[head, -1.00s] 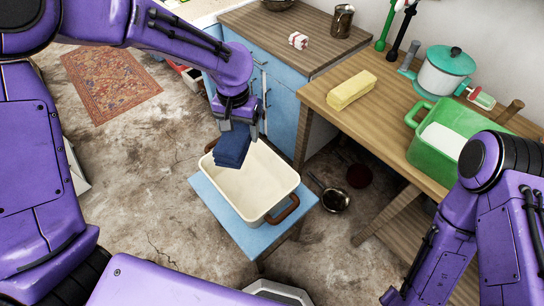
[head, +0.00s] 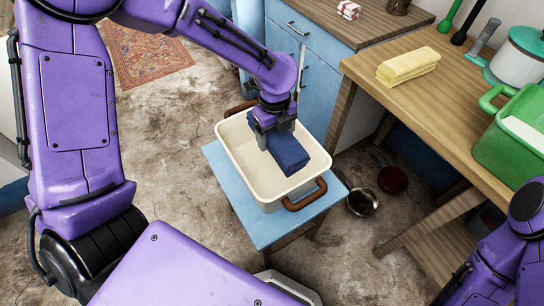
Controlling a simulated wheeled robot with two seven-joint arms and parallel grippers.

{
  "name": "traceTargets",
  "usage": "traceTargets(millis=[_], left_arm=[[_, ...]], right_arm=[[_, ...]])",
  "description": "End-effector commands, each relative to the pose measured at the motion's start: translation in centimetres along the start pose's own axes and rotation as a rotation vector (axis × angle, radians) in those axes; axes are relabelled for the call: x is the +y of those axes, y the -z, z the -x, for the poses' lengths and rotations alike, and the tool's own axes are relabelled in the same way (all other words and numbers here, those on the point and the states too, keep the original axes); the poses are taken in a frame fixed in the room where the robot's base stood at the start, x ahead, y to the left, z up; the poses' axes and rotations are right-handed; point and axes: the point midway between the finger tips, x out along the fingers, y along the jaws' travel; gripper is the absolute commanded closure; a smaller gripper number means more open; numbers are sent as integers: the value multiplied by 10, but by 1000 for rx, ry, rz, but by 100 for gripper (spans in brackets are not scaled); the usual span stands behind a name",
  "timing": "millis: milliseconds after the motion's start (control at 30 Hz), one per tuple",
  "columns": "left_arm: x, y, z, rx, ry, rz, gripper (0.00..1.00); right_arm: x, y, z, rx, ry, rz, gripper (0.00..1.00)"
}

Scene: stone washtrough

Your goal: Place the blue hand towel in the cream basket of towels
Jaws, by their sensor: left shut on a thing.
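The dark blue folded hand towel (head: 287,153) is in my left gripper (head: 274,134), which is shut on it. The towel hangs over the cream basket (head: 239,176), within its rim as seen from the head. I cannot tell whether the towel touches the basket floor. The basket has brown handles and stands on a small blue stool (head: 259,231). Its visible inside looks bare apart from the towel. Only part of my right arm shows at the lower right; its gripper is out of view.
A wooden table (head: 412,104) at the right holds a folded yellow cloth (head: 408,66), a green tub (head: 512,145) and a white pot (head: 515,62). A blue cabinet (head: 284,57) stands behind the basket. A metal pan (head: 362,202) lies on the floor right of the stool.

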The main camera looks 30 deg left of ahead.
Motion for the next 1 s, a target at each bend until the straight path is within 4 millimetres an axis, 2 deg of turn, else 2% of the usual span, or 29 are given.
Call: traceTargets(millis=[33,200,300,400,567,733,1000], left_arm=[[1,0,-18,1,-6,0,96],[1,-2,-72,0,-6,0,96],[1,-3,-99,0,-5,1,96],[1,-4,-116,-1,-3,3,96],[1,-5,-131,-1,-2,3,96],[1,-5,-159,0,-3,3,96],[0,-6,-162,-1,0,3,96]], right_arm=[[0,-2,-5,0,0,0,51],[-1,-6,-14,0,0,0,51],[-2,-7,-17,0,0,0,51],[-2,-8,-19,0,0,0,51],[-2,-9,-21,0,0,0,51],[-2,-11,-26,0,0,0,51],[-2,-10,-25,0,0,0,51]])
